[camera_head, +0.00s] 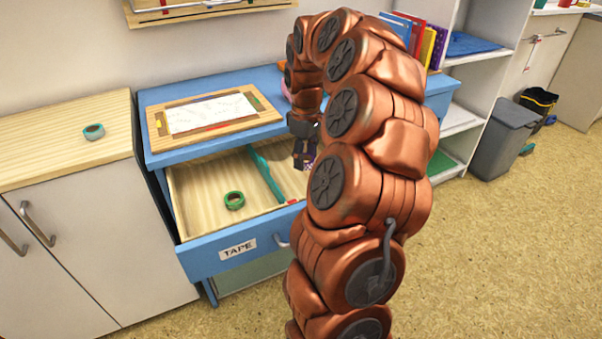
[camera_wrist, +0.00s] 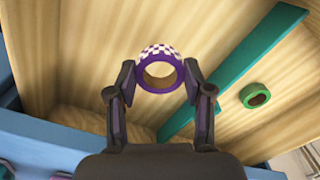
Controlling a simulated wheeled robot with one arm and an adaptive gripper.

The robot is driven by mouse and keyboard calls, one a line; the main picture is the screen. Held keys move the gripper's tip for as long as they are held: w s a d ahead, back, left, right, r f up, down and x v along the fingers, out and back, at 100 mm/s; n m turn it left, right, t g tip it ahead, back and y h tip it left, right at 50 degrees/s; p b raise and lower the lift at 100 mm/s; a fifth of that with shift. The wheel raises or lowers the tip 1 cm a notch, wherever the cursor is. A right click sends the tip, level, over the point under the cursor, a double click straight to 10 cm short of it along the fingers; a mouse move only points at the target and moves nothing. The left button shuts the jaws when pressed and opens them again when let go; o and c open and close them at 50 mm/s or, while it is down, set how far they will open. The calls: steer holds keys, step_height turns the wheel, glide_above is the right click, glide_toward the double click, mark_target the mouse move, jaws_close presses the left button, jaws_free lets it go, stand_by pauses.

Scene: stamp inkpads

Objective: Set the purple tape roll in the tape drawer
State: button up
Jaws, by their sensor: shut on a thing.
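The purple tape roll (camera_wrist: 160,53), with a white-and-purple checkered outer side, is held between the two fingers of my gripper (camera_wrist: 160,72). In the head view my gripper (camera_head: 304,150) points down into the open tape drawer (camera_head: 215,262), and a bit of the purple roll (camera_head: 309,165) shows at its tips. The drawer is blue with a pale wood floor and a TAPE label. The roll is over the compartment right of the green divider (camera_head: 265,172). I cannot tell whether it touches the floor. My arm hides the drawer's right part.
A green tape roll (camera_head: 234,201) lies in the drawer's left compartment, across the divider (camera_wrist: 235,72). Another teal roll (camera_head: 94,131) lies on the wooden cabinet top at left. A framed board (camera_head: 215,114) lies on the blue desk above the drawer. A grey bin (camera_head: 500,140) stands at right.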

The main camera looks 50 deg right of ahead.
mark_target(306, 179)
steer(key=shift+f+b, duration=0.4)
steer(key=shift+f, duration=2.1)
steer(key=shift+f, duration=0.15)
steer(key=o, duration=0.9)
step_height(306, 179, up, 12)
steer(key=shift+r+p, duration=0.2)
steer(key=shift+p, duration=0.95)
